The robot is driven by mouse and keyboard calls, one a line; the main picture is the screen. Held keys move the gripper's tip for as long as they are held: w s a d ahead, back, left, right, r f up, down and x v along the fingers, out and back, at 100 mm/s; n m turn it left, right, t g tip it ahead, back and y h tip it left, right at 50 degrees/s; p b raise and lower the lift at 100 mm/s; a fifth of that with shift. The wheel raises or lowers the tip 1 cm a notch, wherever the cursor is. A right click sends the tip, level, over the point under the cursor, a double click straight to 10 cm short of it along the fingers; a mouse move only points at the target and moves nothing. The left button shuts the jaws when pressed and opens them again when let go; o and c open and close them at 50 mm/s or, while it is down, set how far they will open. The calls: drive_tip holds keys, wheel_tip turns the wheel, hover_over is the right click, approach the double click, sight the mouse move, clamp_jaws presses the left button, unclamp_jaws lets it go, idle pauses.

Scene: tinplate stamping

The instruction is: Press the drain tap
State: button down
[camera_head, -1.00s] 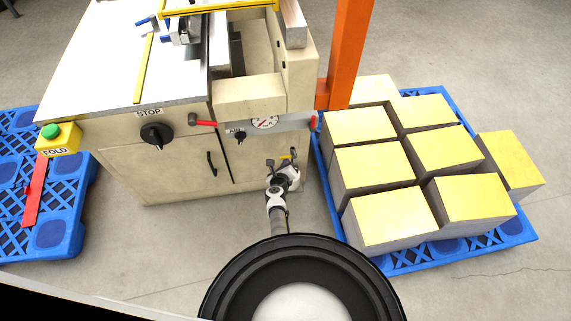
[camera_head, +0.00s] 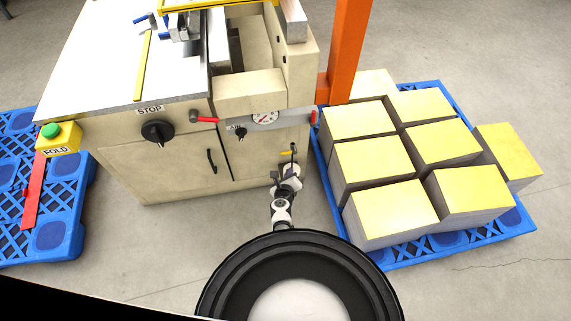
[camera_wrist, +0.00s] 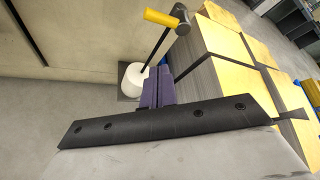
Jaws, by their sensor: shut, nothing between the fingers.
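The drain tap (camera_wrist: 161,18) shows in the wrist view as a yellow lever with a grey metal end, at the top centre. A thin dark rod runs below it towards a white round vessel (camera_wrist: 135,78) on the floor. In the head view the yellow lever (camera_head: 287,153) is small, low at the cabinet's right end. My gripper (camera_wrist: 158,72) is shut and empty; its purple fingers are beside the white vessel, with the yellow lever beyond them. In the head view my gripper (camera_head: 290,172) is just below the lever, apart from it as far as I can tell.
The beige machine cabinet (camera_head: 160,175) carries a black STOP knob (camera_head: 157,132) and a gauge (camera_head: 265,117). An orange post (camera_head: 347,50) stands at its right. A blue pallet (camera_head: 400,264) with several yellow-topped stacks is close on the right. Bare floor lies in front of the cabinet.

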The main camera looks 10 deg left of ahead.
drive_tip(key=s, duration=0.1)
drive_tip(key=s+r, duration=0.1)
drive_tip(key=s+d+p, duration=0.1)
drive_tip(key=shift+s+r, duration=0.15)
drive_tip(key=shift+r, duration=0.25)
